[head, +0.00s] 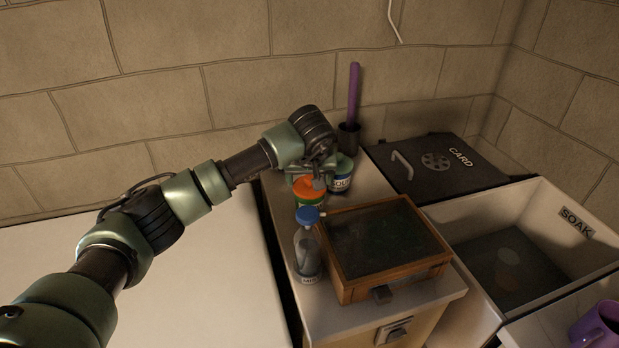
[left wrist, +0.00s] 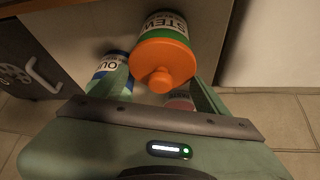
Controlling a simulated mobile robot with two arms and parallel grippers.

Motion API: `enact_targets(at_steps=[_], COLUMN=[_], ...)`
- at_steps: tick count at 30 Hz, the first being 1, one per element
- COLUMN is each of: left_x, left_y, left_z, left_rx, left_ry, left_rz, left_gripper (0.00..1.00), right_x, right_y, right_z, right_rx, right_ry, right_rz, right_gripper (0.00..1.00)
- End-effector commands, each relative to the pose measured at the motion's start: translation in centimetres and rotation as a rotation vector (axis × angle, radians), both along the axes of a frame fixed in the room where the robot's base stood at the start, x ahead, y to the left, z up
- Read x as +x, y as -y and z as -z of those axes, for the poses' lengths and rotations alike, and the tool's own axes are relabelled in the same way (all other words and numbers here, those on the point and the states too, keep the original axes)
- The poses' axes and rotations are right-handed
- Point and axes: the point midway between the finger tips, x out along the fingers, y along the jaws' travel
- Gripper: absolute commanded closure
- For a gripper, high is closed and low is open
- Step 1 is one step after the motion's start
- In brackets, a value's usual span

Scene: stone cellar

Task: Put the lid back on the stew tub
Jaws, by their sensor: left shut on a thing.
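The stew tub (head: 311,205) stands on the narrow counter, green with a white label; its STEW label shows in the left wrist view (left wrist: 165,20). Its orange lid (head: 309,187), with a round knob, is at the tub's mouth; it also shows in the left wrist view (left wrist: 165,60). My left gripper (head: 318,180) reaches in from above, its fingers on both sides of the lid, shut on it. I cannot tell whether the lid is fully seated. My right gripper is not in view.
A blue-labelled soup tub (head: 342,175) stands close by the stew tub. A blue-capped bottle (head: 308,255) and a glass-topped wooden box (head: 385,242) stand in front. A dark cup (head: 347,137) holds a purple stick. The SOAK basin (head: 560,235) lies right. The white surface (head: 190,285) at left is clear.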

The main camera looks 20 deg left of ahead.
Motion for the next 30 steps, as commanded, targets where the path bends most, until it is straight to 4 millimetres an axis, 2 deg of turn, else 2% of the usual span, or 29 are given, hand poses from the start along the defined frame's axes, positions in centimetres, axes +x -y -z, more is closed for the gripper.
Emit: enact_targets(at_steps=[13,14,15,16,30], left_x=[0.01,0.01,0.00,0.00,0.01], left_y=[0.00,0.00,0.00,0.00,-0.01], left_z=[0.00,0.00,0.01,0.01,-0.30], left_rx=[0.000,0.000,0.000,0.000,0.000], left_ry=[0.001,0.001,0.001,0.001,0.001], left_rz=[0.000,0.000,0.000,0.000,0.000], left_gripper=[0.62,0.16,0.05,0.00,0.00], right_x=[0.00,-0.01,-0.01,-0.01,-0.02], right_y=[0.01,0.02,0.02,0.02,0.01], right_z=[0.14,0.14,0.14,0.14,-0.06], right_rx=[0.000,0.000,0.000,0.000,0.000], right_ry=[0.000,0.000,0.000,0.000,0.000], right_rz=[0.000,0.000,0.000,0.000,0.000], right_gripper=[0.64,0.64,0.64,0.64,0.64])
